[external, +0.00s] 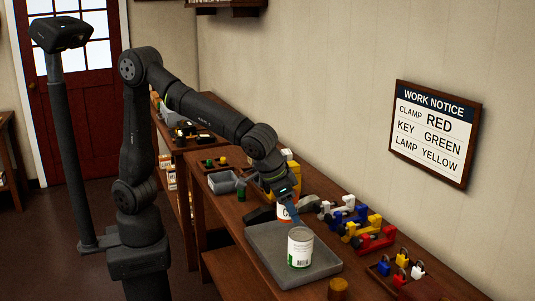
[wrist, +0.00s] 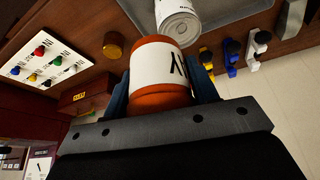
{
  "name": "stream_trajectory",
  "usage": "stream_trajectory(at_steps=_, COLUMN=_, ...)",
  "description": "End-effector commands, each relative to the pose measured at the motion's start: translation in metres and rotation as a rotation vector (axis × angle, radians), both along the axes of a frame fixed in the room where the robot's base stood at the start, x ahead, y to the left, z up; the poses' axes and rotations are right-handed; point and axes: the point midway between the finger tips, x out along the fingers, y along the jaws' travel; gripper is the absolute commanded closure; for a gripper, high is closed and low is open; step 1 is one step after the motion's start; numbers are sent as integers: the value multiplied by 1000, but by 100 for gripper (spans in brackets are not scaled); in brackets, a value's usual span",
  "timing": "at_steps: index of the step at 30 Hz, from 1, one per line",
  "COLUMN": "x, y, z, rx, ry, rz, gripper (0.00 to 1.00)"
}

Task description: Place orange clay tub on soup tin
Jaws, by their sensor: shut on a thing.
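The orange clay tub (wrist: 161,96), with a white label, is between the two blue fingers of my gripper (wrist: 161,84) in the wrist view. In the external view, its white label (external: 284,213) shows below my gripper (external: 286,202), partly hidden by a finger. My gripper is shut on the tub. The soup tin (external: 300,248), pale with a grey top, stands upright on the grey tray. In the external view it is in front of and below the tub. The tin (wrist: 178,22) also shows just beyond the tub in the wrist view, partly cut off.
The grey tray (external: 262,240) lies on the wooden bench. Coloured clamps (external: 352,226) stand in a row to its right, with small padlocks (external: 399,266) nearer the front. An amber round object (external: 338,288) is near the front edge. A grey bin (external: 222,182) stands behind.

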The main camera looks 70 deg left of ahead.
Motion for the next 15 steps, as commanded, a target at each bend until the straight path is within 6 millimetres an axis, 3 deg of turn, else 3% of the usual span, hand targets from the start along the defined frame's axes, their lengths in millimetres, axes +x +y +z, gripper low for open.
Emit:
stream_trajectory(at_steps=3, x=27, y=11, z=-17, rx=0, ry=1, rz=4, gripper=78)
stream_trajectory(at_steps=7, x=48, y=19, z=-30, rx=0, ry=1, rz=4, gripper=78)
stream_trajectory(at_steps=15, x=61, y=24, z=-45, rx=0, ry=0, rz=0, gripper=78)
